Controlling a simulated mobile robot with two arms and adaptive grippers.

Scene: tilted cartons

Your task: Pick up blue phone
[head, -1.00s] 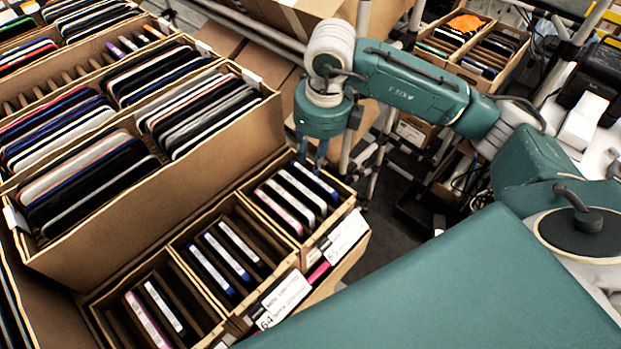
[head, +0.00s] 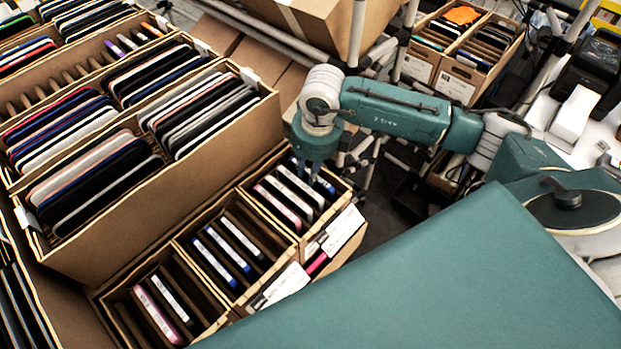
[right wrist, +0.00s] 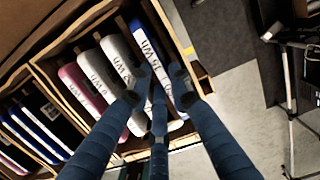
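The blue phone (right wrist: 146,42) stands on edge at the right end of a small cardboard compartment in the right wrist view, its white edge lettered. My right gripper (right wrist: 158,76) is over this compartment with its dark blue fingers pointing down, spread and reaching around the near part of the phone. Whether they touch it I cannot tell. In the head view my right gripper (head: 309,174) is at the far end of the front row of small boxes, and its fingers partly hide the phone. My left gripper is not in view.
White phones (right wrist: 118,60) and a pink phone (right wrist: 82,85) stand beside the blue one. Other small compartments (head: 172,255) hold more phones. A large carton (head: 110,245) of tablets rises at the left. Grey floor (right wrist: 225,75) lies open to the right.

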